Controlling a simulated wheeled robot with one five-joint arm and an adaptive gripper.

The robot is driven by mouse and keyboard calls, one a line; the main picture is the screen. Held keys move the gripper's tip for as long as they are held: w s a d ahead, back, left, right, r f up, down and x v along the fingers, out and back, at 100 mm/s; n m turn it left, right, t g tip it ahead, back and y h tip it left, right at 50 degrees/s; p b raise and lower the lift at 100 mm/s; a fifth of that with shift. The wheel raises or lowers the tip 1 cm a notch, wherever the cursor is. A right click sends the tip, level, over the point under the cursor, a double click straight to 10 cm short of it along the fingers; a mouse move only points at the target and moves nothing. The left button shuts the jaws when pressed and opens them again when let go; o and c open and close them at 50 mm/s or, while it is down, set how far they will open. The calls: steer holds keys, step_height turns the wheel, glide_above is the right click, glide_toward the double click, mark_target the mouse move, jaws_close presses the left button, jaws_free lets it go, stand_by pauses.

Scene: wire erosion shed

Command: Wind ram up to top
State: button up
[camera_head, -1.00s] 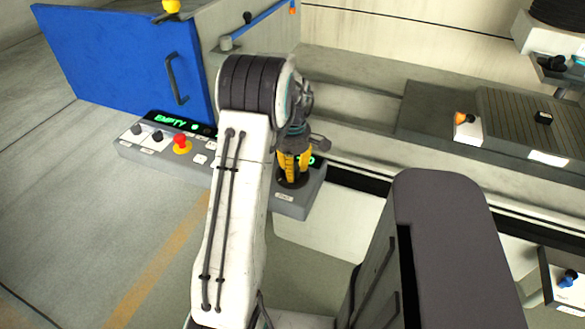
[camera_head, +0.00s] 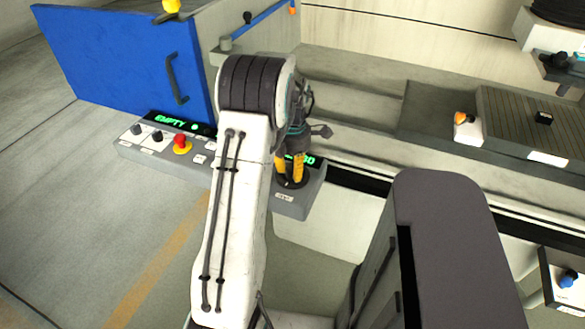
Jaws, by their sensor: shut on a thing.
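A grey control panel (camera_head: 139,151) runs along the front of the machine. Near its right end is a dark round knob or dial (camera_head: 291,185), mostly covered by my gripper (camera_head: 290,178). The yellow fingers point down and are shut on this knob, one on either side. A green display (camera_head: 309,160) behind the gripper is partly hidden, with only its last digits showing. A small white label (camera_head: 284,198) sits below the knob, too small to read. I cannot pick out the ram itself.
A green display (camera_head: 172,120) reads EMPTY. A red mushroom button (camera_head: 181,141) and black knobs (camera_head: 157,136) lie left on the panel. A blue door (camera_head: 115,60) stands behind them. Floor in front is clear. A box with a blue knob (camera_head: 569,278) is far right.

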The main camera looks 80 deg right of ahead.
mark_target(292, 166)
steer(key=shift+a+f, duration=0.1)
steer(key=shift+f, duration=0.05)
steer(key=o, duration=1.2)
steer(key=shift+r, duration=0.2)
step_height(292, 166, up, 12)
steer(key=shift+f, duration=0.1)
stand_by(0.7)
